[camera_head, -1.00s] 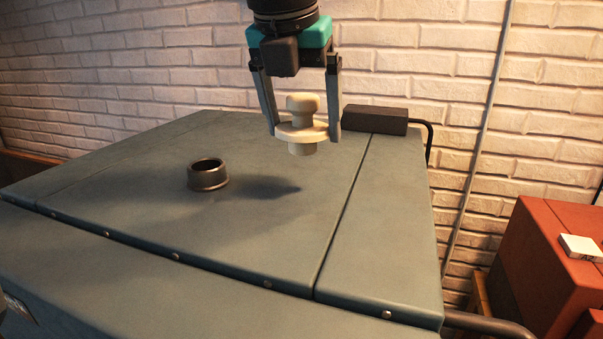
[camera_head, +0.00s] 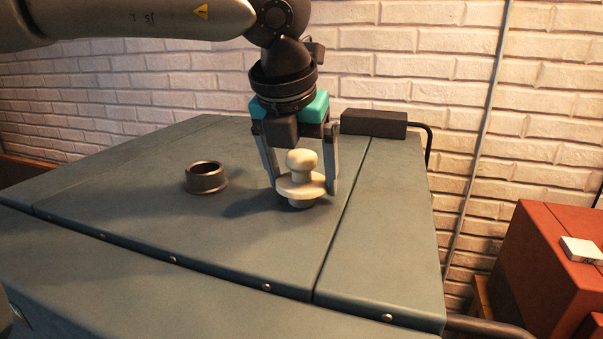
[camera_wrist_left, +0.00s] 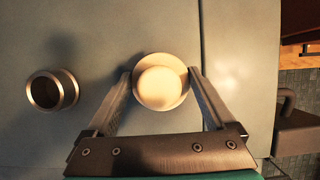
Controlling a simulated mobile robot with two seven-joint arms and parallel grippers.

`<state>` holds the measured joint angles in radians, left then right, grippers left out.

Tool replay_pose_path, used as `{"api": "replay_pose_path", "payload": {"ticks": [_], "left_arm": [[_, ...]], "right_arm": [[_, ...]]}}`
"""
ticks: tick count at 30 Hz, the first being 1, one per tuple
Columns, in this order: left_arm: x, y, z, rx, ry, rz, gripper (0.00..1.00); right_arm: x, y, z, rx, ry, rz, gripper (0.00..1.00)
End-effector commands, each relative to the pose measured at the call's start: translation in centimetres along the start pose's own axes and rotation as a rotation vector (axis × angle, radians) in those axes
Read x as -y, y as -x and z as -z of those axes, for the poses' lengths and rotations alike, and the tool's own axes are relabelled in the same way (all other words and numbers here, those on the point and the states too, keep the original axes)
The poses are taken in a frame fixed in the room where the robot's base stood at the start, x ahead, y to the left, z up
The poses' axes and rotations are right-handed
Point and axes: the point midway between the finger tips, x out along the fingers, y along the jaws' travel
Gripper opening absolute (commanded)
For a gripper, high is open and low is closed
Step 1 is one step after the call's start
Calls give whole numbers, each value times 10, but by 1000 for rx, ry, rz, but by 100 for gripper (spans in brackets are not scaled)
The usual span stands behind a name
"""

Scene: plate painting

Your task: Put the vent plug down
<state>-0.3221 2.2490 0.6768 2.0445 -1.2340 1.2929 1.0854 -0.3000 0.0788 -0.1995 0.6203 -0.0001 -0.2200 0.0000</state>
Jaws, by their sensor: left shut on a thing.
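The vent plug (camera_head: 301,179) is cream coloured, with a round knob on top, a wide flange and a short stem below. My left gripper (camera_head: 303,187) points down and is shut on the plug's flange from both sides. The plug is upright, at or very close above the grey kiln lid (camera_head: 120,225); whether its stem touches the lid I cannot tell. In the left wrist view the plug (camera_wrist_left: 160,82) sits between the fingertips of the left gripper (camera_wrist_left: 161,86). My right gripper does not show.
A dark metal vent ring (camera_head: 206,177) stands open on the lid, left of the plug; it also shows in the left wrist view (camera_wrist_left: 52,90). A black block handle (camera_head: 373,123) is behind right. A seam runs right of the plug. The lid's front is clear.

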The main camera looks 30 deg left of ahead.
Motion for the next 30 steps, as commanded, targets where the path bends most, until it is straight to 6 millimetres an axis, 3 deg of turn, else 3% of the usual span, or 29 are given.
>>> {"api": "replay_pose_path", "payload": {"ticks": [4, 15, 30], "left_arm": [[0, 0, 0, 0, 0, 0, 100], [0, 6, -2, 1, -1, 0, 100], [0, 105, -2, 3, 0, -1, 100]], "right_arm": [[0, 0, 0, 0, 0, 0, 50], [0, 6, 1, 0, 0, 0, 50], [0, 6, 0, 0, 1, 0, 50]]}}
